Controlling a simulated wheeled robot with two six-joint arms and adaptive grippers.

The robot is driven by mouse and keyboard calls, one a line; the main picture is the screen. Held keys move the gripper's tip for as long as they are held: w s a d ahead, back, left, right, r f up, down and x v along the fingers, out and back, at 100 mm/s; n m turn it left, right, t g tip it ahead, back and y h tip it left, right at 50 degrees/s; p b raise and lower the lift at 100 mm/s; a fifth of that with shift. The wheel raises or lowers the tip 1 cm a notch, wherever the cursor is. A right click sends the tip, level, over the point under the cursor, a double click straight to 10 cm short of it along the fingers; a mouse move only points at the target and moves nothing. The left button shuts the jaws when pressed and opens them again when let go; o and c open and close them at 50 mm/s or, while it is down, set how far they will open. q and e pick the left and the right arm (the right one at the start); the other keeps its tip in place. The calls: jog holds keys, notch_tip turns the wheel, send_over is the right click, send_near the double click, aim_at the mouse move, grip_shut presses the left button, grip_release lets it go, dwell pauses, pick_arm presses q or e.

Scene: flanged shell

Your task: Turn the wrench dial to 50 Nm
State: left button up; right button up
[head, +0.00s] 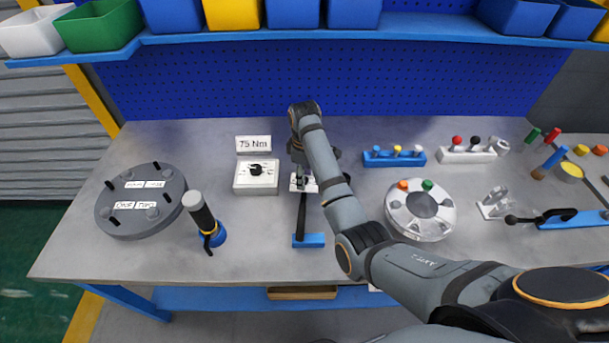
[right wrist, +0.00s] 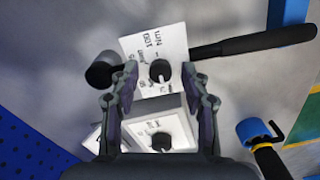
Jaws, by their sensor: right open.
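In the head view the gripper (head: 302,181) hides the wrench head. My left gripper is out of view.
A "75 Nm" sign (head: 254,143) stands behind a white box with a black knob (head: 256,170), close left of my gripper. A dark flanged disc (head: 120,220) and a blue-black tool (head: 205,222) lie left. A pale ring part (head: 440,220) and racks lie right.

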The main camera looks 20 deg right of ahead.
grip_shut()
jog(key=shift+s+r+p, duration=0.1)
jog(key=shift+r+p, duration=0.15)
jog(key=shift+p, duration=0.35)
jog(key=m+p, duration=0.5)
jog(key=p, duration=0.2)
jog(key=shift+r+m, duration=0.1)
jog(key=shift+m, duration=0.3)
jog(key=m+p, duration=0.3)
jog(key=shift+f+m+p, duration=0.25)
jog(key=shift+m+p, duration=0.4)
jog(key=shift+m, duration=0.85)
grip_release()
